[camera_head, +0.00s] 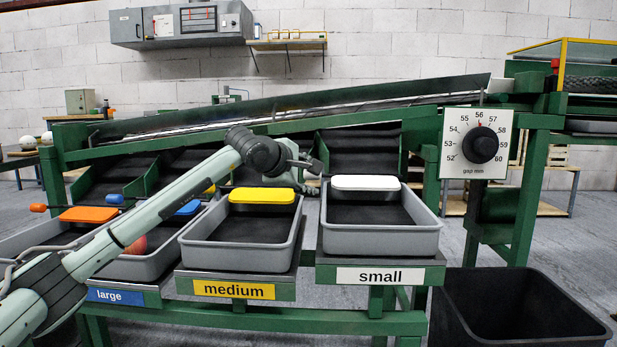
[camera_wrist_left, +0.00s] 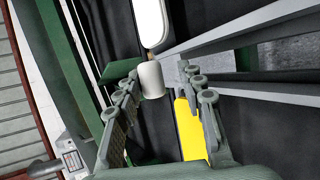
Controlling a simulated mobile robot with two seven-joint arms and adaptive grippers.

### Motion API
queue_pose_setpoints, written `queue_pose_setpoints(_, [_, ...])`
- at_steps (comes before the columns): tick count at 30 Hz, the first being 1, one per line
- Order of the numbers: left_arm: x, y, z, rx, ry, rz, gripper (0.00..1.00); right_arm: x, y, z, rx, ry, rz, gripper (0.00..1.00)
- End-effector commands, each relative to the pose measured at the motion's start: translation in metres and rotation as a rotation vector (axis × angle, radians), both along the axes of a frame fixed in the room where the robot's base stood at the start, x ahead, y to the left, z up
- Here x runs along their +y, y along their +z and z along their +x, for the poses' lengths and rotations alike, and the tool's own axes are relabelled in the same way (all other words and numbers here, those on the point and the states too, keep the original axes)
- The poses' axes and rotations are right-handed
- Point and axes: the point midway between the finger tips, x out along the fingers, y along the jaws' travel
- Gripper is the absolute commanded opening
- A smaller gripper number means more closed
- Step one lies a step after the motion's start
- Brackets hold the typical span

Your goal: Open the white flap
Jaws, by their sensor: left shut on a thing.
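The white flap (camera_head: 365,183) lies across the back part of the small crate (camera_head: 382,240) in the head view, and looks about level. Part of it shows at the top of the left wrist view (camera_wrist_left: 150,22), with a pale cylindrical knob (camera_wrist_left: 151,82) at its near end. My left gripper (camera_head: 308,167) is just left of the white flap, above the gap between the medium and small crates. Its fingers (camera_wrist_left: 160,85) are shut on the knob. My right gripper is not in view.
The yellow flap (camera_head: 262,196) lies over the medium crate (camera_head: 240,257), close below my left gripper. Blue (camera_head: 188,208) and orange (camera_head: 88,215) flaps are further left. A green sloping conveyor frame (camera_head: 420,131) runs behind. A black bin (camera_head: 520,305) stands at right.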

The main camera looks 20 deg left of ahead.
Motion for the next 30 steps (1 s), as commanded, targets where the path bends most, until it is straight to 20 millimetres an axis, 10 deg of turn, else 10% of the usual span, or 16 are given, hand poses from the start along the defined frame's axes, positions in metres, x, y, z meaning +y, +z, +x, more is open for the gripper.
queue_pose_setpoints(21, [0.016,0.044,-0.1,0.0,0.0,0.001,0.34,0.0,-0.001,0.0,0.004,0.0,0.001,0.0])
queue_pose_setpoints(30, [0.017,0.049,-0.11,0.0,0.001,0.0,0.34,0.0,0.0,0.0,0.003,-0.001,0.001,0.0])
